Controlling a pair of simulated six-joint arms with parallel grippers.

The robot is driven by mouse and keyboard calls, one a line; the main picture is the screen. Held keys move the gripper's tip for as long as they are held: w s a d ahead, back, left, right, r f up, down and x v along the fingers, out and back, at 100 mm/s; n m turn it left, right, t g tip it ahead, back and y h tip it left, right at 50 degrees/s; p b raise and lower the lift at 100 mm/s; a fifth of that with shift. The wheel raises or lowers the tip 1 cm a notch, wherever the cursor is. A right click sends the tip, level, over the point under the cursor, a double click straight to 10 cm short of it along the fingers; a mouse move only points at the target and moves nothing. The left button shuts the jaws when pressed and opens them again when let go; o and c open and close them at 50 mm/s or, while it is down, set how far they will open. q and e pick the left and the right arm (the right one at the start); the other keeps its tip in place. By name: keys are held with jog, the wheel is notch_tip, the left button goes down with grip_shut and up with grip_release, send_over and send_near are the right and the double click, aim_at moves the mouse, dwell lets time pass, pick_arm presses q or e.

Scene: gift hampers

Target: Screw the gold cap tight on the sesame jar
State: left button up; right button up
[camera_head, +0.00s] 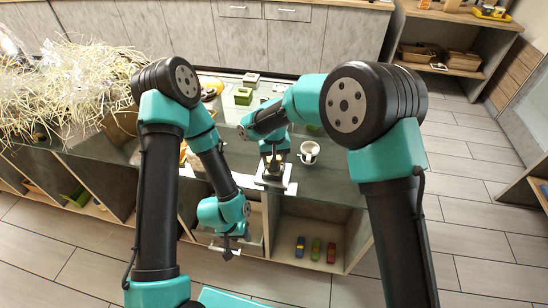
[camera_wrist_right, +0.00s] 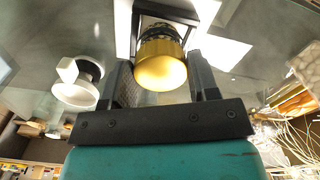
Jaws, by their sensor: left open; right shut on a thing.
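The gold cap (camera_wrist_right: 161,72) sits between the two fingers of my right gripper (camera_wrist_right: 160,82) in the right wrist view. The gripper is shut on it. The sesame jar (camera_wrist_right: 158,31), with dark contents, shows just beyond the cap and in line with it. Whether the cap's thread is tight cannot be seen. In the head view the right gripper (camera_head: 272,158) points down at the counter and largely hides the jar and cap. My left gripper (camera_head: 229,250) is open and empty, low in front of the counter and apart from the jar.
A white mug (camera_head: 309,152) stands on the grey counter just right of the jar. Pale straw (camera_head: 65,85) fills the left side. Small coloured items (camera_head: 316,249) stand on the shelf below. Floor at right is clear.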

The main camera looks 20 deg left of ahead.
jog(key=o, duration=1.1)
notch_tip(320, 180, up, 17)
jog(key=shift+r, duration=0.2)
dwell(0.5)
